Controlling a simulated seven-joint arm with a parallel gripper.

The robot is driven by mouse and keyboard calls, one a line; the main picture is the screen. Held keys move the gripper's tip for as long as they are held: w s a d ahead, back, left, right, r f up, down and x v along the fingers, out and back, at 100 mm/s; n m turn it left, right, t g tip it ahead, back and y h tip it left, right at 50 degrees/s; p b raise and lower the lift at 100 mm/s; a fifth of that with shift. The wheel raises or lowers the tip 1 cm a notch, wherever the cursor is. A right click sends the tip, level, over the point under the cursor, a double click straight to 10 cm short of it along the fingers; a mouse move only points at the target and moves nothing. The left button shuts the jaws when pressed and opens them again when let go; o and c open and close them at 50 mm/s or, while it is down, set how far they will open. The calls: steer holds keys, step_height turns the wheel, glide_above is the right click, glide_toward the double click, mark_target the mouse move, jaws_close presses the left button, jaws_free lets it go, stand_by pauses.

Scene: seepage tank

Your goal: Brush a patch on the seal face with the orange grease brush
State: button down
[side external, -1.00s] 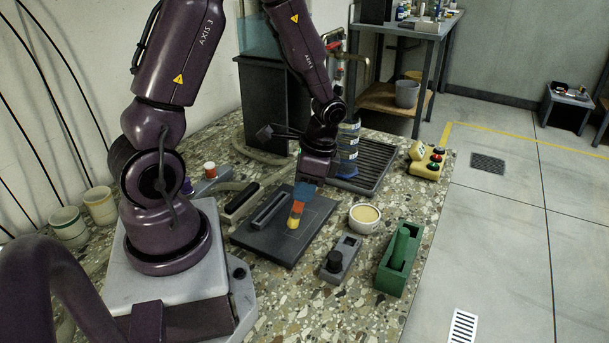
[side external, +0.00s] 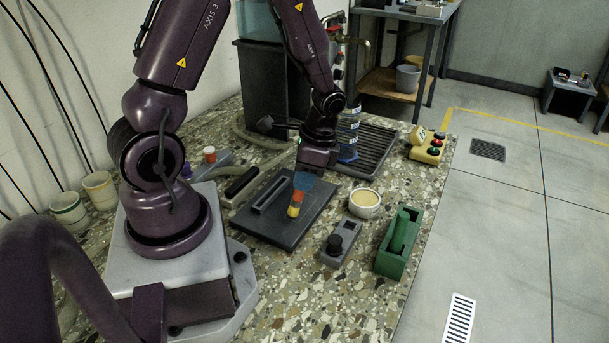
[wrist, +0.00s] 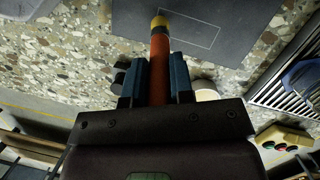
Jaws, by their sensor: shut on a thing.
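The orange grease brush (side external: 296,199) is held in my gripper (side external: 303,180), yellow tip pointing down. In the wrist view the orange brush (wrist: 160,68) lies between the two blue fingers of my gripper (wrist: 157,78). The dark grey slab (side external: 312,210), which looks like the seal face, lies below the brush. The yellow tip shows over this slab, near its middle. I cannot tell whether it touches. In the wrist view the slab (wrist: 228,52) bears a thin pale rectangular outline (wrist: 190,28) just beside the brush tip.
A white cup (side external: 364,203) with yellowish contents stands right of the slab. A grey block with a black knob (side external: 341,242) and a green holder (side external: 398,243) stand at the front right. A raised grey bar (side external: 271,194) sits on the slab. A drain grate (side external: 375,150) lies behind.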

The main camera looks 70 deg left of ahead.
steer(key=shift+f, duration=0.6)
stand_by(1.0)
steer(key=shift+w, duration=0.1)
steer(key=shift+w+a, duration=0.65)
steer(key=shift+a, duration=0.05)
steer(key=shift+w+a, duration=0.7)
steer(key=shift+a, duration=0.05)
steer(key=shift+w, duration=0.1)
steer(key=shift+w+a, duration=0.65)
steer(key=shift+a, duration=0.1)
steer(key=shift+w+a, duration=0.65)
steer(key=shift+w, duration=0.05)
